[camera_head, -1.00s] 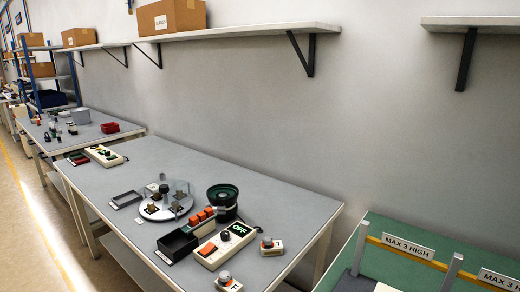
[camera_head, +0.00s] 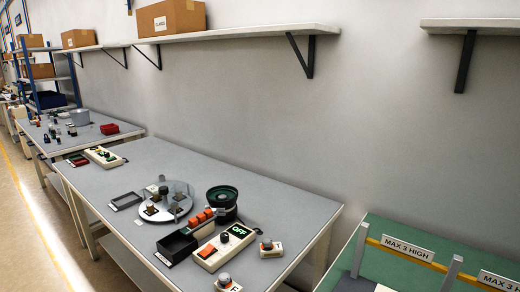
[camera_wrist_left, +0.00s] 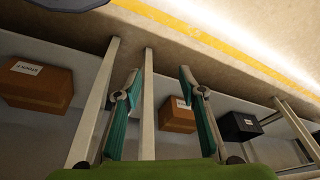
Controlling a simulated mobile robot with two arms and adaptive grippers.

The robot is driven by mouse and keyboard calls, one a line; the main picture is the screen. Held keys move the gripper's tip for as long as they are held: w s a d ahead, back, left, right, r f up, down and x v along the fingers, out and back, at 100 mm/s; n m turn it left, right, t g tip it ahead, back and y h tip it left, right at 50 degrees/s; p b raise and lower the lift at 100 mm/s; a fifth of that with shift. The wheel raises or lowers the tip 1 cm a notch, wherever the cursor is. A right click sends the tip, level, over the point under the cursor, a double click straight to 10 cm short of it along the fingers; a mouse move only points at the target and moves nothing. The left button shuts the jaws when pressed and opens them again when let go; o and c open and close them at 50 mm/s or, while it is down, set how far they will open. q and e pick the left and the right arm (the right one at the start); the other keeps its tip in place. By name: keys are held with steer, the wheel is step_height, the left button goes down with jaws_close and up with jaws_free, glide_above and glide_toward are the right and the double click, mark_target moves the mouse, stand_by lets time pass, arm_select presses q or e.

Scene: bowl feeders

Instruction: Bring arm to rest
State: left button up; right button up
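My left gripper (camera_wrist_left: 162,85) shows in the left wrist view with its two teal-padded fingers spread apart. It is open and nothing is between the fingers. Beyond it are table legs, a lower shelf and the floor. Neither of my arms shows in the head view, and my right gripper is in no view.
A grey table (camera_head: 285,190) holds a round glass plate (camera_head: 180,212), a dark green bowl feeder (camera_head: 223,196), a black tray (camera_head: 177,246) and control boxes. A green table (camera_head: 395,232) stands at right. Below, boxes (camera_wrist_left: 38,90) (camera_wrist_left: 176,115) and a black crate (camera_wrist_left: 238,127) sit on a shelf.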

arm_select(q)
steer(key=s+f+g, duration=0.1)
steer(key=s+f, duration=0.3)
steer(key=f, duration=0.5)
steer(key=s+a+f, duration=0.1)
steer(key=s+f, duration=0.2)
steer(key=f, duration=0.6)
steer(key=s+f+g, duration=0.1)
steer(key=s+f, duration=0.3)
steer(key=f, duration=0.5)
steer(key=s+a+f+p, duration=0.1)
steer(key=s+a+f, duration=0.1)
steer(key=s+f, duration=0.3)
steer(key=s, duration=0.3)
steer(key=shift+s, duration=0.35)
